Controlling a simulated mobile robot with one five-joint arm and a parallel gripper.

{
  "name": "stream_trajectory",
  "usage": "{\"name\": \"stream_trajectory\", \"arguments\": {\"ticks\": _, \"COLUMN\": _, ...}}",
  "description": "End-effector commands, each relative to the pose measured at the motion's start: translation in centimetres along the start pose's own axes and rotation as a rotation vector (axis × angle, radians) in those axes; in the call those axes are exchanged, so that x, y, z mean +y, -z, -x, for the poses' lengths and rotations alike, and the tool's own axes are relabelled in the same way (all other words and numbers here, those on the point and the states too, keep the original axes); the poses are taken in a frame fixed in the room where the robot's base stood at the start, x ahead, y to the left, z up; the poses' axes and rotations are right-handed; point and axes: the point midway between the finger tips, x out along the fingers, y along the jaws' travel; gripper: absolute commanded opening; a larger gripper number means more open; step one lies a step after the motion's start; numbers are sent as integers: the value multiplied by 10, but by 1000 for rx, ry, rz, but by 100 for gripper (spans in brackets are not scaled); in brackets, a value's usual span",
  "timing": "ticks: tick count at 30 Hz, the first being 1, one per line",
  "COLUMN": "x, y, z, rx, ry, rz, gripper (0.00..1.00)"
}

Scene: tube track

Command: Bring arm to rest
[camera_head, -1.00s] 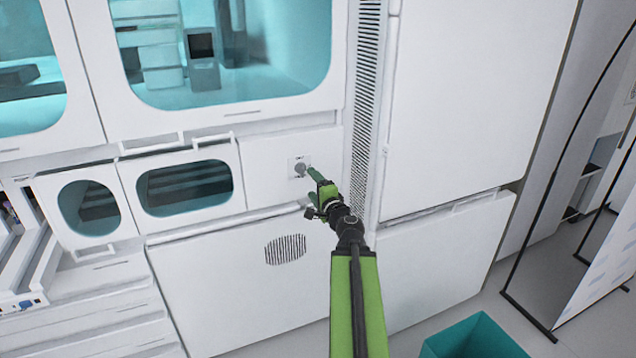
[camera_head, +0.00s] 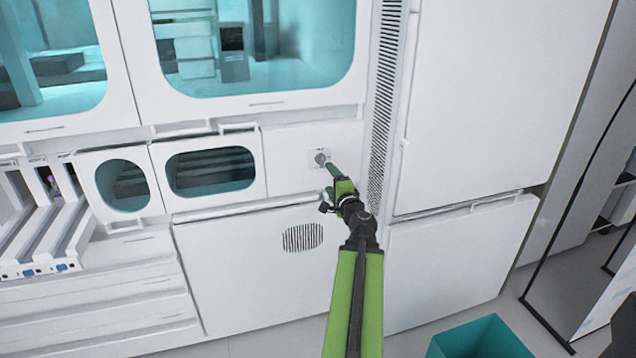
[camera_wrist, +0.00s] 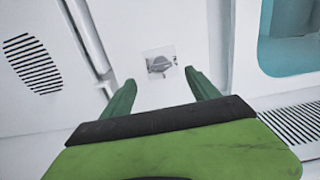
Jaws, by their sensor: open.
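My gripper (camera_head: 332,170) is at the end of my green and black arm, stretched out toward the white machine front. In the wrist view my gripper (camera_wrist: 160,88) shows two green fingers spread apart with nothing between them. A round grey knob (camera_head: 320,159) on a small square plate sits on the white panel just beyond the fingertips. The knob also shows in the wrist view (camera_wrist: 159,65), ahead of the gap between the fingers. The fingers look apart from the knob, but the exact distance is hard to tell.
The white machine front has teal windows (camera_head: 211,170) and a vent grille (camera_head: 303,238). A tall white cabinet (camera_head: 480,110) stands to the right. A teal bin (camera_head: 478,338) is on the floor at the lower right. White trays (camera_head: 50,235) stand at the left.

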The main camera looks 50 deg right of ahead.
Motion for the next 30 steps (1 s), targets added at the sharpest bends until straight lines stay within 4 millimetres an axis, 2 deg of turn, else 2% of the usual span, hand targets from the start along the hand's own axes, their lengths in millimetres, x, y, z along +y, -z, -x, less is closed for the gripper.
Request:
{"name": "stream_trajectory", "arguments": {"ticks": 3, "x": 0, "y": 11, "z": 2, "rx": 14, "ry": 0, "rz": 0, "gripper": 70}}
{"name": "stream_trajectory", "arguments": {"ticks": 10, "x": 0, "y": 18, "z": 3, "rx": 22, "ry": 0, "rz": 0, "gripper": 70}}
{"name": "stream_trajectory", "arguments": {"ticks": 15, "x": 0, "y": 18, "z": 3, "rx": 22, "ry": 0, "rz": 0, "gripper": 70}}
{"name": "stream_trajectory", "arguments": {"ticks": 17, "x": 0, "y": 9, "z": 0, "rx": 9, "ry": 0, "rz": 0, "gripper": 70}}
{"name": "stream_trajectory", "arguments": {"ticks": 20, "x": -1, "y": -36, "z": -14, "rx": -53, "ry": 1, "rz": 0, "gripper": 70}}
{"name": "stream_trajectory", "arguments": {"ticks": 23, "x": -2, "y": -115, "z": -33, "rx": -162, "ry": 3, "rz": 0, "gripper": 70}}
{"name": "stream_trajectory", "arguments": {"ticks": 24, "x": -2, "y": -152, "z": -38, "rx": -211, "ry": 3, "rz": 1, "gripper": 70}}
{"name": "stream_trajectory", "arguments": {"ticks": 25, "x": -2, "y": -178, "z": -41, "rx": -246, "ry": 2, "rz": 6, "gripper": 70}}
{"name": "stream_trajectory", "arguments": {"ticks": 26, "x": -2, "y": -205, "z": -42, "rx": -282, "ry": -1, "rz": 17, "gripper": 70}}
{"name": "stream_trajectory", "arguments": {"ticks": 27, "x": 0, "y": -241, "z": -43, "rx": -332, "ry": -7, "rz": 38, "gripper": 70}}
{"name": "stream_trajectory", "arguments": {"ticks": 29, "x": 4, "y": -294, "z": -40, "rx": -411, "ry": -17, "rz": 78, "gripper": 70}}
{"name": "stream_trajectory", "arguments": {"ticks": 30, "x": 8, "y": -329, "z": -35, "rx": -469, "ry": -24, "rz": 111, "gripper": 70}}
